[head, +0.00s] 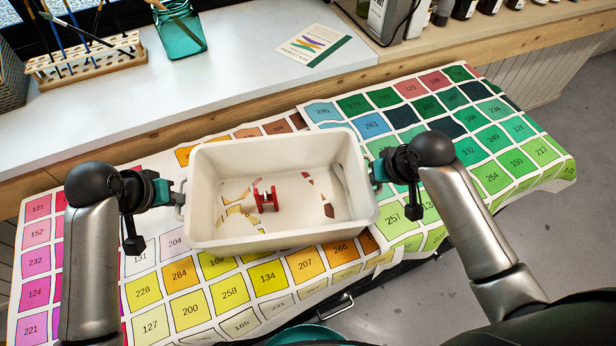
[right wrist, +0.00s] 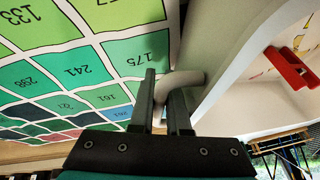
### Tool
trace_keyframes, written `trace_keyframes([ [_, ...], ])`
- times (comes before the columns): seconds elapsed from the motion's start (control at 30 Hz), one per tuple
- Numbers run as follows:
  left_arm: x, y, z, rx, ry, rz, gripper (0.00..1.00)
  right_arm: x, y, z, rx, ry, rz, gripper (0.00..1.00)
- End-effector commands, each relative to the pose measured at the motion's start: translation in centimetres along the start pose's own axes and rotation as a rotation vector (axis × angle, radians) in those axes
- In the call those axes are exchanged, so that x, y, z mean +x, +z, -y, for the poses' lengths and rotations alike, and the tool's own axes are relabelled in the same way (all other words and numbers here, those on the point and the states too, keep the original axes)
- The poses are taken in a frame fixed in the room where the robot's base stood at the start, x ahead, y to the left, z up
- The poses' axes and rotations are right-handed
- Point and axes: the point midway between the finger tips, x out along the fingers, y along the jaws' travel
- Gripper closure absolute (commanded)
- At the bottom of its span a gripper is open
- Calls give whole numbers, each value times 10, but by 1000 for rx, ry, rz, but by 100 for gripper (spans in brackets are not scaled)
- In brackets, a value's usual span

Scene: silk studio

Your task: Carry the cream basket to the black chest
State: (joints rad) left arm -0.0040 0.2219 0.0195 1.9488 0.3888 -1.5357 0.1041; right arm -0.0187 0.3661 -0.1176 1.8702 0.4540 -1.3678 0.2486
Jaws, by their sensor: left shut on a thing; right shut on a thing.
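The cream basket (head: 280,240) is in the middle of the head view, held between my two arms above the colour-chart cloth. A small red object (head: 265,198) lies inside it. My left gripper (head: 176,192) is shut on the basket's left handle. My right gripper (head: 378,172) is shut on the right handle. In the right wrist view the fingers (right wrist: 165,100) close around the pale handle (right wrist: 184,82), beside the basket wall (right wrist: 232,55). I cannot make out a black chest in either view.
A cloth of numbered colour squares (head: 205,308) spreads below the basket. Behind it a pale counter (head: 250,85) holds a brush rack (head: 85,60), a teal glass jar (head: 180,35) and a card (head: 313,45). Grey floor (head: 560,235) is open at the right. A teal round thing (head: 308,335) shows at the bottom edge.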

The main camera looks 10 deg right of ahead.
Motion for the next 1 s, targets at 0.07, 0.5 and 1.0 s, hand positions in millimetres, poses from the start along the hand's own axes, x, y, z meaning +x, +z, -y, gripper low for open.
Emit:
trace_keyframes([
  [0.07,1,0,1,0,-1,0,80,1,0,0,0,1,0,80],
  [0.5,0,0,0,0,1,0,55,0,0,0,0,-1,0,56],
  [1.0,-50,-1,0,2,-1,-5,55,0,0,1,0,-3,0,56],
])
